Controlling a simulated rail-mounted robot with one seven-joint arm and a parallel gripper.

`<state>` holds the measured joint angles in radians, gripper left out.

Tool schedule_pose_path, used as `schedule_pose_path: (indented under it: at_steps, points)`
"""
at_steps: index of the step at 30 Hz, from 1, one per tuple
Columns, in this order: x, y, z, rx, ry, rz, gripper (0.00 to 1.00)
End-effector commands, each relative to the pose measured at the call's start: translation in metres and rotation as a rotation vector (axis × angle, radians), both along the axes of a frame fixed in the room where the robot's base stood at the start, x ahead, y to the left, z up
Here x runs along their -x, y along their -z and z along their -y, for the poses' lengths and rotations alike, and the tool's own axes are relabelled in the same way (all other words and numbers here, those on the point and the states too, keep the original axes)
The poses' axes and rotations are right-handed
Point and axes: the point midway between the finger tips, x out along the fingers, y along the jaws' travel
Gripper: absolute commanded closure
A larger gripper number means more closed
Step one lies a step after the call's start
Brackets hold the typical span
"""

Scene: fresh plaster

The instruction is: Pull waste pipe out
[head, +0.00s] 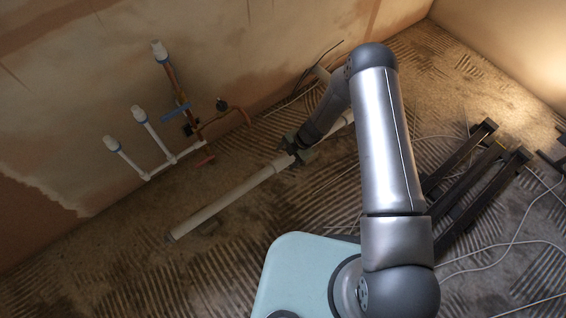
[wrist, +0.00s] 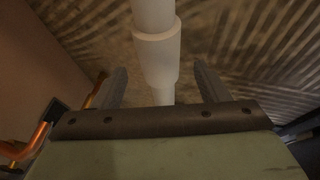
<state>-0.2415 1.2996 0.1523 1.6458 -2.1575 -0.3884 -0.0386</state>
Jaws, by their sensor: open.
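The waste pipe (head: 222,203) is a long white pipe lying low along the foot of the wall, slanting from lower left to upper right in the head view. My gripper (head: 293,153) is down at the middle of this pipe and hides a short stretch of it. In the wrist view the pipe (wrist: 160,62) with a wider collar runs between the two open fingers of my gripper (wrist: 162,82). A gap shows on each side of the pipe. Whether the fingers reach below it cannot be told.
Thin white supply pipes (head: 157,150) with capped ends and a copper pipe (head: 173,78) stand against the wall at left. Dark beams (head: 470,180) lie at right on the ridged floor. Loose cables (head: 510,245) cross the floor there.

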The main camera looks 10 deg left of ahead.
Motion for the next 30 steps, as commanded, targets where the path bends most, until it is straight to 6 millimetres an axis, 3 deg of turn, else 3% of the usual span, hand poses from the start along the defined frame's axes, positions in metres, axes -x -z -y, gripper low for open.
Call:
schedule_pose_path:
  at_steps: [1, 6, 18, 20, 25, 28, 30]
  points:
    - [0.001, 0.012, -0.004, -0.001, 0.0, 0.0, 0.33]
    - [0.004, 0.028, -0.013, -0.001, 0.0, 0.001, 0.33]
    - [0.005, 0.033, -0.016, 0.001, 0.0, 0.001, 0.33]
    - [0.005, 0.033, -0.016, 0.001, 0.0, 0.001, 0.46]
    - [0.005, 0.033, -0.016, 0.001, 0.0, 0.001, 0.94]
    - [0.009, 0.033, -0.021, -0.001, -0.005, 0.0, 0.95]
    - [0.023, 0.032, -0.036, -0.003, -0.024, -0.001, 0.96]
